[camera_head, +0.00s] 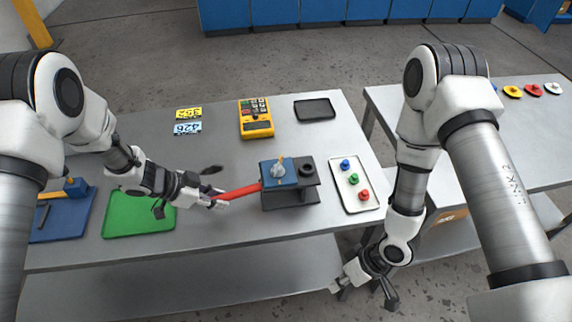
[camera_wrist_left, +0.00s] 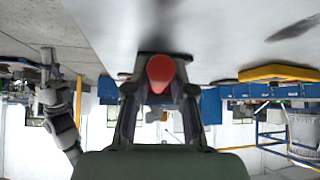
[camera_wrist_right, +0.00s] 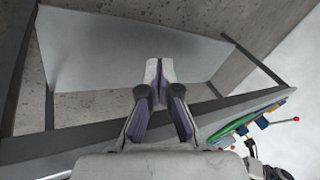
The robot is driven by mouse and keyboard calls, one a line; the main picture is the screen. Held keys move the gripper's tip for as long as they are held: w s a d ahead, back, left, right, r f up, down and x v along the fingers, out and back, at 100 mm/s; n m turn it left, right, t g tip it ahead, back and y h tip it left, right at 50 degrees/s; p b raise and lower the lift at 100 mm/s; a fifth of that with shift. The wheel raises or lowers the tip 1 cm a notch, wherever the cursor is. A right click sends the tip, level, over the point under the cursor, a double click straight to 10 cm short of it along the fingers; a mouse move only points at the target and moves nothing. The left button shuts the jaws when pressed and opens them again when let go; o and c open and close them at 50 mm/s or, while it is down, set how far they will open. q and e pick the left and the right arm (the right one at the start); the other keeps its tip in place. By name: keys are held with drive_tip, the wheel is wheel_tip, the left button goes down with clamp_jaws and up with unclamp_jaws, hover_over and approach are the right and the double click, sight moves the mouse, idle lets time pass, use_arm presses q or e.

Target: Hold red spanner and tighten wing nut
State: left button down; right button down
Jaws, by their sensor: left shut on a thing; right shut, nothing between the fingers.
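The red spanner (camera_head: 240,192) is held by its end in my left gripper (camera_head: 220,202). It runs right to the left side of the blue-topped dark block (camera_head: 285,197); whether it touches the block I cannot tell. In the left wrist view the red spanner (camera_wrist_left: 160,73) shows end-on between the fingers. A grey wing nut (camera_head: 277,171) with a small orange part sits on top of the blue block. My right gripper (camera_head: 338,287) is shut and empty, low in front of the table's front edge, well away from the wing nut. Its fingertips meet in the right wrist view (camera_wrist_right: 153,72).
A white tray (camera_head: 348,200) with blue, green and red knobs lies right of the block. A yellow meter (camera_head: 256,121), a black tray (camera_head: 314,109) and number cards (camera_head: 188,127) lie behind. A green mat (camera_head: 125,225) and blue tray (camera_head: 50,236) are left. A second table (camera_head: 520,138) stands right.

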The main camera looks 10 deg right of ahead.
drive_tip(key=w+d+r+n+t+y, duration=0.25)
drive_tip(key=w+r+n+t, duration=0.35)
drive_tip(key=w+r, duration=1.4)
drive_tip(key=n+g, duration=0.1)
approach(275, 174)
drive_tip(key=x, duration=0.4)
drive_tip(key=d+x, duration=0.1)
drive_tip(key=x, duration=0.1)
drive_tip(key=shift+w+f, duration=0.3)
drive_tip(key=shift+f, duration=0.1)
drive_tip(key=shift+w+a, duration=0.2)
drive_tip(key=shift+a, duration=0.15)
drive_tip(key=shift+s+a, duration=0.2)
drive_tip(key=shift+a, duration=0.95)
drive_tip(key=shift+w+a, duration=0.3)
drive_tip(key=shift+a, duration=0.5)
